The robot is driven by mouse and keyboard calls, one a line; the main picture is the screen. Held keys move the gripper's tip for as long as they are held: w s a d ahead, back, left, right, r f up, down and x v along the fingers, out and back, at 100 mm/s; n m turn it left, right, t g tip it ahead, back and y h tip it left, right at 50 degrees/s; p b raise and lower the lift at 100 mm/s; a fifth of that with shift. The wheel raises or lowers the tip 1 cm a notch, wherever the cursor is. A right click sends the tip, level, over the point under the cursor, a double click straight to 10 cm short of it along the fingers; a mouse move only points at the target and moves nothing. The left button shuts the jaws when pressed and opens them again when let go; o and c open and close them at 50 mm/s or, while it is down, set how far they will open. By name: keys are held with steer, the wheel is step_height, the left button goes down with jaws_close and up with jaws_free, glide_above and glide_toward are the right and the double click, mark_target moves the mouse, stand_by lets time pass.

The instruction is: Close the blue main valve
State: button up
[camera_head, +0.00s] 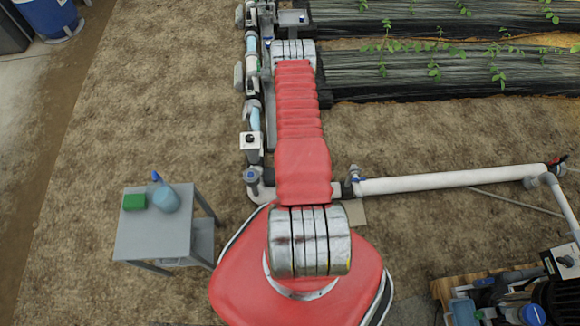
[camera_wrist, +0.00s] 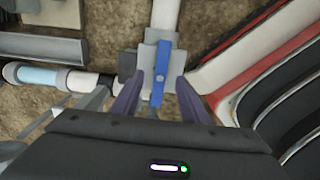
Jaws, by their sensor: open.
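The blue valve handle (camera_wrist: 160,72) shows in the wrist view as a long upright bar on a grey valve body (camera_wrist: 150,62). It lies roughly in line with the white pipe (camera_wrist: 166,14) that runs up from the body. My gripper (camera_wrist: 160,77) is open, with one dark finger on each side of the handle and a visible gap to both. I cannot tell how far above the handle the fingertips are. In the head view my gripper is hidden by my red arm. Blue-topped fittings (camera_head: 357,180) and (camera_head: 252,176) show beside the arm; I cannot tell which is this valve.
A long white pipe (camera_head: 450,180) runs right. A line of pipes with light blue sections (camera_head: 254,118) runs up beside my arm. Open soil lies between.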

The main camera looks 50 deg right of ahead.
steer(key=shift+f, duration=2.2)
steer(key=shift+o, duration=0.4)
steer(key=shift+a, duration=0.1)
steer(key=c, duration=0.6)
steer(key=o, duration=0.5)
